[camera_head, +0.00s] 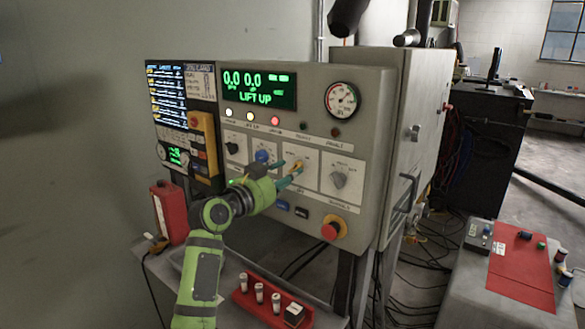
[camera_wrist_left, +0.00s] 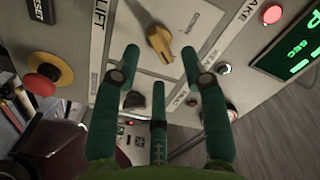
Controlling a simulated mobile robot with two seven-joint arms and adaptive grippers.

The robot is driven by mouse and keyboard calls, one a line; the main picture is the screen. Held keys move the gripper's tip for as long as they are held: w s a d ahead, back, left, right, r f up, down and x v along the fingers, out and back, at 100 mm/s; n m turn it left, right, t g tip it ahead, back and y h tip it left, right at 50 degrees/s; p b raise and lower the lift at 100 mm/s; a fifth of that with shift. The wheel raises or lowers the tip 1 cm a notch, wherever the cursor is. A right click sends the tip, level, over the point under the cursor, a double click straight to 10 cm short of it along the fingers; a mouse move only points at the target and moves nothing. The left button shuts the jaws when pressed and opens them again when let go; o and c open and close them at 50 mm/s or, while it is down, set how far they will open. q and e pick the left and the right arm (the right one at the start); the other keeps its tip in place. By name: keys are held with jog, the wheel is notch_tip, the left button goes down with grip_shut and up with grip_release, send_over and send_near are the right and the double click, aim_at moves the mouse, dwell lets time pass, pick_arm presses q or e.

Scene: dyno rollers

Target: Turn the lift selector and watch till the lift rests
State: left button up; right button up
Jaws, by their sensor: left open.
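The lift selector, a yellow knob (camera_head: 295,167), sits on a white plate in the lower middle of the grey console (camera_head: 375,190). In the left wrist view the yellow knob (camera_wrist_left: 160,44) lies ahead of and between the spread fingertips, by a "LIFT" label (camera_wrist_left: 99,22). My left gripper (camera_head: 290,174) is open with its green fingers around the front of the knob; I cannot tell whether they touch it. The console display (camera_head: 258,90) reads "0.0 0.0" and "LIFT UP" in green. The lift itself is not clearly seen. My right gripper is not in view.
A blue knob (camera_head: 262,156) and a grey knob (camera_head: 338,180) flank the selector. A red emergency button (camera_head: 330,230) sits below. A red tray (camera_head: 266,300) with small cylinders and a red canister (camera_head: 169,212) stand on the ledge. Cables lie on the floor at right.

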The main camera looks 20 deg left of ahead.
aim_at(296, 167)
pick_arm(q)
jog(key=shift+p+x, duration=0.35)
jog(key=shift+x, duration=1.2)
grip_shut()
